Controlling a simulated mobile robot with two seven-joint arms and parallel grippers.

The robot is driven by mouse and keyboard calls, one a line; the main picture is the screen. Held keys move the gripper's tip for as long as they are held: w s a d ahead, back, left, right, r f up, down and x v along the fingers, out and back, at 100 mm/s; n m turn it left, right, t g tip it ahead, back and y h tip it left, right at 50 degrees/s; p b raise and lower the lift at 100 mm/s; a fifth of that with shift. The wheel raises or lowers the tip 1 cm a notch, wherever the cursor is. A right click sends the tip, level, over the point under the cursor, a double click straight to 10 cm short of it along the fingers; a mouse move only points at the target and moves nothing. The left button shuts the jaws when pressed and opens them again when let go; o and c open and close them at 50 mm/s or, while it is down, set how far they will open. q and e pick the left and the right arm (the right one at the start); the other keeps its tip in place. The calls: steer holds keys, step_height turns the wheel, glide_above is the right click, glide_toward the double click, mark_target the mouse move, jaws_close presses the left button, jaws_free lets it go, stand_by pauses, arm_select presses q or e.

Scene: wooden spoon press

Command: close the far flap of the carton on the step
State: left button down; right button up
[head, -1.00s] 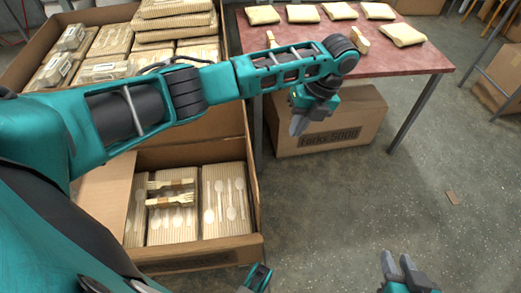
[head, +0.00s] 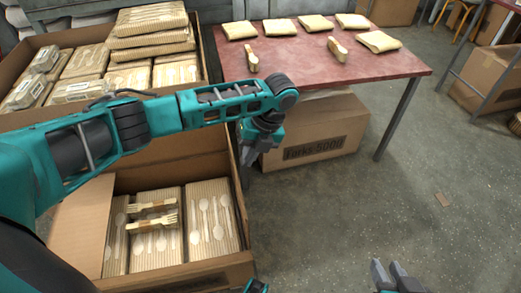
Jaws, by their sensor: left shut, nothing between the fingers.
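The open carton (head: 246,268) stands at the lower left, holding corrugated packs of wooden cutlery. A flap (head: 80,235) slants out on its left side. A brown panel (head: 190,165) rises behind the packs; my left arm passes over this area, and I cannot tell whether the panel is the carton's far flap or the wall of the bigger box behind. My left gripper (head: 247,155) is shut and empty, pointing down beside the panel's right end. My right gripper (head: 389,268) is at the bottom edge, its fingers apart and empty, over the floor.
A large box (head: 18,85) of cutlery packs stands behind. A red table (head: 300,60) with beige packets is at the back, with a closed "Forks 5000" carton (head: 315,140) under it. The floor (head: 350,215) on the right is mostly clear.

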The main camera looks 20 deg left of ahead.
arm_select(q)
steer(key=shift+s+a, duration=0.4)
steer(key=shift+a, duration=0.1)
arm_select(e)
steer(key=shift+w+r, duration=0.1)
steer(key=shift+r, duration=0.1)
